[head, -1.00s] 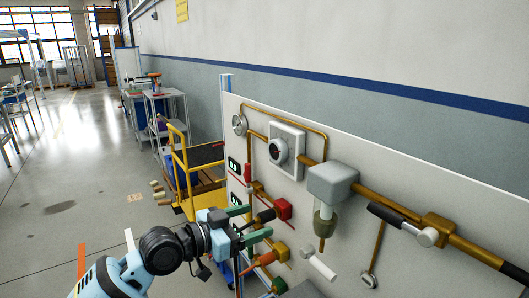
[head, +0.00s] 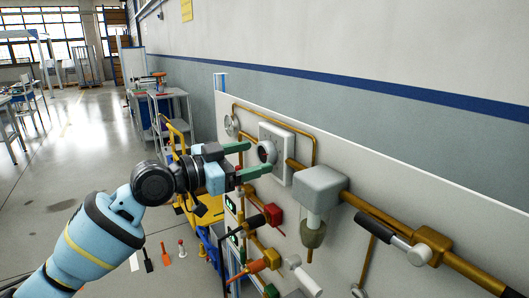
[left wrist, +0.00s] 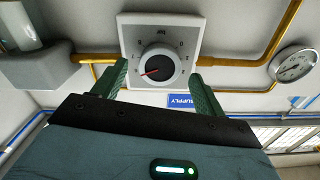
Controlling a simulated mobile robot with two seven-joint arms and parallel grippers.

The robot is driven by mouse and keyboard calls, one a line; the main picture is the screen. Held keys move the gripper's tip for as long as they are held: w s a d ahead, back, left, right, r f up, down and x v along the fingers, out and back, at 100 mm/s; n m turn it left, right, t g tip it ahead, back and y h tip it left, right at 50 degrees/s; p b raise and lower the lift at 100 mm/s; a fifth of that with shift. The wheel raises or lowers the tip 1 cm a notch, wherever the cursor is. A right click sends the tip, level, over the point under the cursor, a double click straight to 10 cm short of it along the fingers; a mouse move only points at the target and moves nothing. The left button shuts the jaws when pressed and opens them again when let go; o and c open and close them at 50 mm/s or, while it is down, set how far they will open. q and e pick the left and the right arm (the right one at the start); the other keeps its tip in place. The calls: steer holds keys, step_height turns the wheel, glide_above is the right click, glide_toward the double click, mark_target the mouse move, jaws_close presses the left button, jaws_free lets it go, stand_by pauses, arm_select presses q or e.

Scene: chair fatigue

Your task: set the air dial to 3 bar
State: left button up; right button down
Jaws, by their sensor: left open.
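The air dial is a dark round knob with a light ring (head: 266,152) on a square white plate (head: 283,137). In the left wrist view the knob (left wrist: 158,67) has a red pointer aimed left and slightly down; that picture is upside down, and the scale marks are too small to read surely. My left gripper (head: 259,158) is open in front of the dial. In the left wrist view its green fingers (left wrist: 160,72) stand on either side of the knob, with a gap on both sides. I see no contact.
A round gauge (head: 231,125) sits beside the dial, with brass pipes around both. A grey filter block (head: 319,186) is to the right. A red valve (head: 273,215) and an orange-handled valve (head: 258,264) stick out below. A yellow cart stands behind my arm.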

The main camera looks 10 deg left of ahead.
mark_target(262, 155)
arm_select(q)
steer(key=shift+x, duration=2.05)
steer(key=c, duration=1)
